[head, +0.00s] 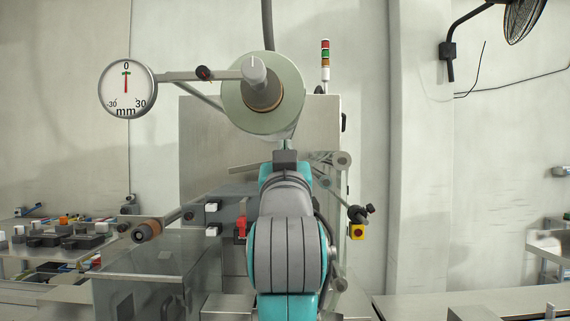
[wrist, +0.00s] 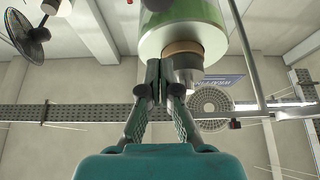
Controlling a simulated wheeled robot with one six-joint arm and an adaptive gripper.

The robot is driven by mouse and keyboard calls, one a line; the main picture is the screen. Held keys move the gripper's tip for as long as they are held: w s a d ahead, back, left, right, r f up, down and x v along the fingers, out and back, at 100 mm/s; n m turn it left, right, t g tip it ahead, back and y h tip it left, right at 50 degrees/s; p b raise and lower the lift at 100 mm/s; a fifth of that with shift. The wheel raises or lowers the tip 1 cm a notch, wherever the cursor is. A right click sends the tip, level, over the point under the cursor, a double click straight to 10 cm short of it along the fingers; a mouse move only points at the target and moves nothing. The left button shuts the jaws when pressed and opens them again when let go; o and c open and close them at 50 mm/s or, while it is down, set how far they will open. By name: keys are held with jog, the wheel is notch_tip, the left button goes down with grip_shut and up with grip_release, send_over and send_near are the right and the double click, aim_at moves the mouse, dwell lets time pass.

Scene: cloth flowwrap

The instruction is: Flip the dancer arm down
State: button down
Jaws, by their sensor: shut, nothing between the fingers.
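My gripper (wrist: 157,78) is shut and empty in the wrist view, its two fingers together and pointing up just in front of the film roll (wrist: 185,28). I cannot tell whether the fingers touch the roll. In the head view the film roll (head: 290,100) is pale green on a tan core, and my teal and grey arm hides most of my gripper below it. A grey lever with a round roller end (head: 342,160) sticks out right of my arm. It may be the dancer arm, but I cannot tell for sure. My arm hides part of that area.
A round mm gauge (head: 127,88) hangs on a bar left of the roll. A rod with a copper-coloured end (head: 146,231) juts out at left. A yellow box with a red button (head: 357,232) sits at right. A parts table (head: 15,252) stands at far left.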

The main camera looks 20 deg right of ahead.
jog(key=shift+w+d+f, duration=0.25)
jog(key=shift+w+f, duration=0.1)
jog(key=shift+w, duration=0.3)
jog(key=shift+w+d+f, duration=0.2)
jog(key=shift+w+f, duration=0.1)
jog(key=shift+w, duration=0.4)
jog(key=shift+w+d+f, duration=0.25)
jog(key=shift+w+f, duration=0.1)
jog(key=shift+w, duration=0.3)
notch_tip(320, 180, down, 6)
jog(key=m+h, duration=0.1)
jog(key=m, duration=0.1)
jog(key=shift+d+g+h, duration=0.3)
jog(key=shift+d+g, duration=0.1)
jog(key=shift+f, duration=0.1)
notch_tip(320, 180, up, 5)
jog(key=s, duration=0.2)
jog(key=v, duration=0.9)
jog(key=shift+s+f, duration=0.15)
jog(key=shift+f, duration=0.15)
